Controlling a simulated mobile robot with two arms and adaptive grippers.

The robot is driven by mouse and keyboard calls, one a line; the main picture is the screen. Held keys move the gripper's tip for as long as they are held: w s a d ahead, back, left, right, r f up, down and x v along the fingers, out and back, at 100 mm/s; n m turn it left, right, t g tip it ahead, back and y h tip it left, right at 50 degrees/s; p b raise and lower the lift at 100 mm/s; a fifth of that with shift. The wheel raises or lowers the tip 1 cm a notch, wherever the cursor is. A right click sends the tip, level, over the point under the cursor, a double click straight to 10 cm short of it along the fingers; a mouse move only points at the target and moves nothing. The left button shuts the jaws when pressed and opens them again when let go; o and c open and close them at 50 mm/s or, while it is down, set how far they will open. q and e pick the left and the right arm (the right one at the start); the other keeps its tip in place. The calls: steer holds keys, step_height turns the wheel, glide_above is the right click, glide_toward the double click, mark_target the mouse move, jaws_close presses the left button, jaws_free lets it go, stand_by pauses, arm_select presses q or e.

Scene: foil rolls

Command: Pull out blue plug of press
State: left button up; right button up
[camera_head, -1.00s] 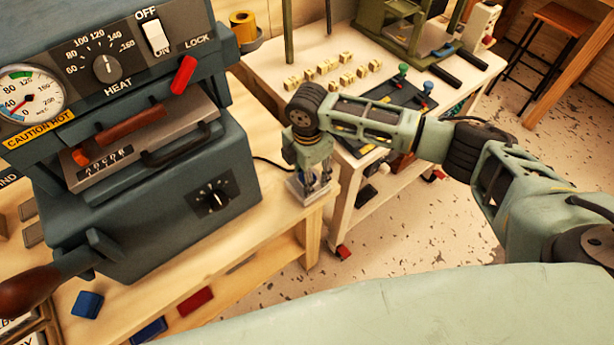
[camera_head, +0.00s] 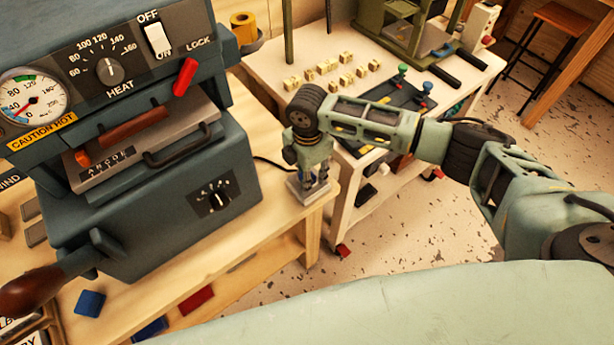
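The press (camera_head: 150,205) is a large dark blue-grey machine on the wooden bench at the left. A cable (camera_head: 268,161) runs from behind it toward a small pale socket box (camera_head: 308,192) at the bench's right corner. My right gripper (camera_head: 313,187) points down at this box, its fingers right over it. A little blue shows between the fingers, but I cannot make out the plug clearly or tell whether the fingers are shut on it. My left gripper is not in view.
The white OFF/ON switch (camera_head: 156,40) and red LOCK lever (camera_head: 185,76) are on the press. A white table (camera_head: 270,75) with small lettered blocks stands behind my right arm. Blue (camera_head: 89,303) and red (camera_head: 196,299) pieces lie below the press.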

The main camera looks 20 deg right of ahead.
jaws_close()
steer(key=shift+r, duration=0.15)
steer(key=shift+r+p, duration=2.9)
steer(key=shift+p, duration=0.15)
